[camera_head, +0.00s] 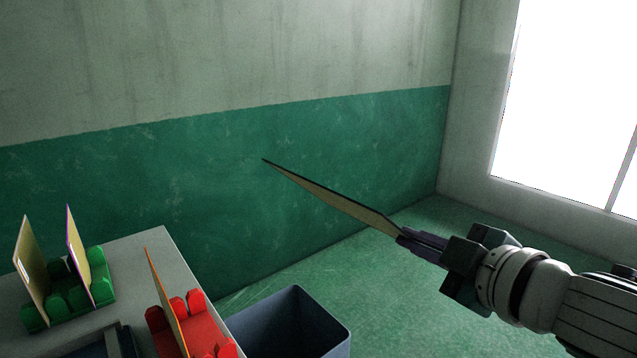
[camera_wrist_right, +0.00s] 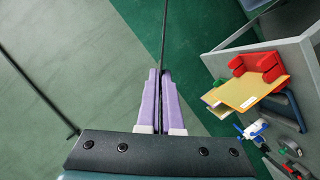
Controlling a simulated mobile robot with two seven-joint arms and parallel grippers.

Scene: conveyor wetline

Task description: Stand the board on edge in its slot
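My right gripper (camera_head: 408,238) is shut on one end of a thin beige board (camera_head: 335,200). The board reaches out up and to the left in the air, tilted, clear of the table. In the right wrist view the board (camera_wrist_right: 164,35) shows edge-on as a thin dark line between the purple fingers (camera_wrist_right: 160,85). A green slotted rack (camera_head: 70,298) on the table holds two boards standing on edge. A red slotted rack (camera_head: 205,325) nearer the right edge holds one orange-edged board (camera_head: 164,300). My left gripper is not in view.
The grey table (camera_head: 140,252) fills the lower left, with a dark tray (camera_head: 95,345) partly cut off. A blue-grey bin (camera_head: 300,320) stands beside the table's right end. A green and grey wall stands behind. The air between board and racks is clear.

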